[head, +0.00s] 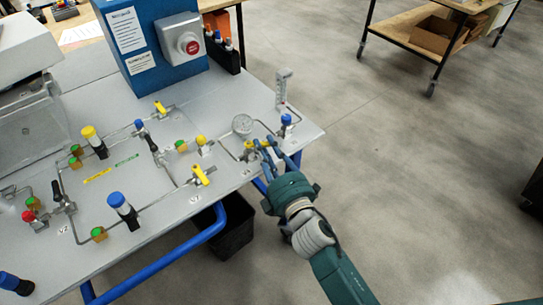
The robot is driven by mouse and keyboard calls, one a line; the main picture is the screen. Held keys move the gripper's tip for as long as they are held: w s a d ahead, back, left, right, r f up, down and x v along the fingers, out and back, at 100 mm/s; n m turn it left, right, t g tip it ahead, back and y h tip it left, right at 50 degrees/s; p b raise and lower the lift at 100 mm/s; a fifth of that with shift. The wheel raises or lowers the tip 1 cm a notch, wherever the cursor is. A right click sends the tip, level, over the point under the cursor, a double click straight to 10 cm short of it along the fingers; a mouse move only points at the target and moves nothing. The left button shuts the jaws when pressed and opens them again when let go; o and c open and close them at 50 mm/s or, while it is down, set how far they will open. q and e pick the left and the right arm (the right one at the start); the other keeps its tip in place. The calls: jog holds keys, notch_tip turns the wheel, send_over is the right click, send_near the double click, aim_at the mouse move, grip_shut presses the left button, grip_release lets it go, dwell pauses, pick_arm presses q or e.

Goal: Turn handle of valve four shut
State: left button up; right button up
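A small valve with a yellow handle (249,145) stands near the right front corner of the grey panel, below a round pressure gauge (242,125). I take it for valve four, but its label is too small to read. My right gripper (265,147) reaches in from the lower right, with its blue fingertips at this handle. The fingers partly hide the handle, so its exact angle and any grip on it cannot be told. My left gripper is out of view.
Other yellow-handled valves (202,175) and black-handled valves (152,143) sit along the panel's pipes. A blue-topped fitting (286,120) and a clear flow meter (283,87) stand close to my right gripper. A blue box with a red button (188,45) stands behind.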

jog(key=v, duration=1.1)
jog(key=shift+s, duration=0.3)
jog(key=shift+d, duration=0.15)
